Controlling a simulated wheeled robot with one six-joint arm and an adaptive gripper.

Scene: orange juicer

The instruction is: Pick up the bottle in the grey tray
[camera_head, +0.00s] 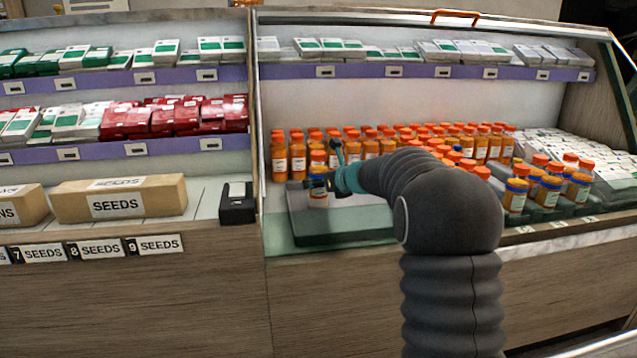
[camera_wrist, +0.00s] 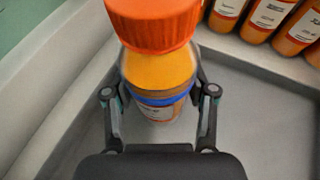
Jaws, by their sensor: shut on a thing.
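The bottle is orange with an orange cap, a white label and a blue band. In the wrist view the bottle (camera_wrist: 158,70) stands between the two fingers of my gripper (camera_wrist: 158,110), which is shut on it. In the head view the bottle (camera_head: 318,198) is at the left part of the grey tray (camera_head: 345,225), partly hidden by my gripper (camera_head: 320,183). The tray floor also shows in the wrist view (camera_wrist: 260,120). The bottle looks upright; I cannot tell whether its base touches the tray.
Rows of similar orange bottles (camera_head: 298,155) stand right behind the tray. More bottles with blue bands (camera_head: 548,192) stand at the right. A black box (camera_head: 237,205) and a cardboard seeds box (camera_head: 120,198) are at the left. The tray's middle is bare.

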